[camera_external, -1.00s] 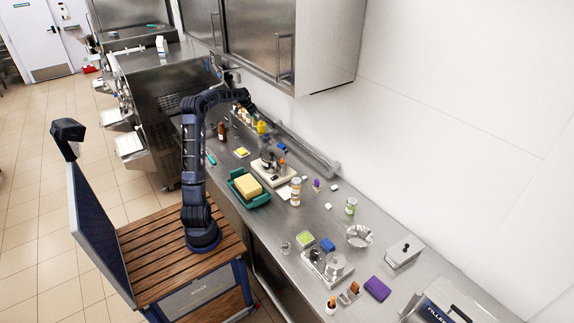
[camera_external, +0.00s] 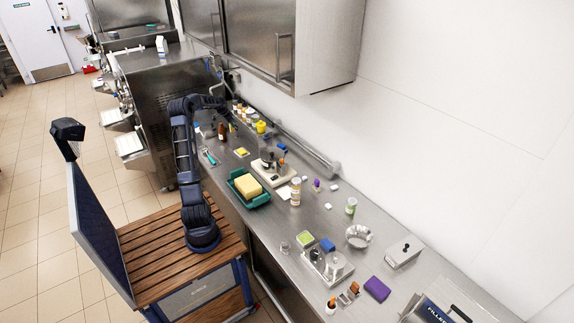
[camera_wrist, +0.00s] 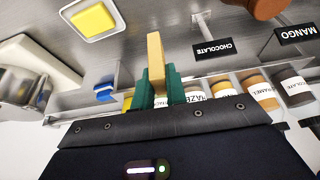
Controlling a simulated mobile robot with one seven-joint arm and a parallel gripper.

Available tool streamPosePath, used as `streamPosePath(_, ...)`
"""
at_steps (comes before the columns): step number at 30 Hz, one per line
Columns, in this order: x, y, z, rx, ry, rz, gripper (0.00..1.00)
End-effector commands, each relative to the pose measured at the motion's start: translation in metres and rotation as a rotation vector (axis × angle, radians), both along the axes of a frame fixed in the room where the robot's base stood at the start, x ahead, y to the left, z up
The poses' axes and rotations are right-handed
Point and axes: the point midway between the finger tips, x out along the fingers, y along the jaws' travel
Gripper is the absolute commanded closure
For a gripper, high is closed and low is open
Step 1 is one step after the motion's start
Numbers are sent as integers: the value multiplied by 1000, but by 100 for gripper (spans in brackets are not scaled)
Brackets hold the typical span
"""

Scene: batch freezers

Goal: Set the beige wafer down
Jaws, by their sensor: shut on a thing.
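The beige wafer (camera_wrist: 155,50) is a narrow upright slab in the wrist view. Its lower part sits between the green fingers of my gripper (camera_wrist: 156,84), which is shut on it. The wafer's free end points up the picture, over the steel counter. In the external view my gripper (camera_external: 226,108) is over the far end of the counter, by the row of jars. The wafer is too small to make out there, and I cannot tell whether it touches the counter.
Several labelled jars (camera_wrist: 258,92) stand in a row, with a chocolate sign (camera_wrist: 213,50) and a mango sign (camera_wrist: 298,34) near them. A yellow block in a pale dish (camera_wrist: 94,20) lies on the counter. A brown bottle (camera_external: 222,132) and a green tray (camera_external: 262,200) stand nearby.

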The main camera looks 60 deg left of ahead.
Motion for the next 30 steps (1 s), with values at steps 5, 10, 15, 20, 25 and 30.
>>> streamPosePath(5,0,-1,-41,-3,1,0,100)
streamPosePath(10,0,-1,-71,-3,1,0,100)
streamPosePath(15,1,-1,-84,-1,0,0,100)
streamPosePath(20,1,-1,-93,-2,1,-1,100)
streamPosePath(25,0,-1,-117,-4,2,-2,100)
streamPosePath(30,1,-1,-129,-1,0,0,100)
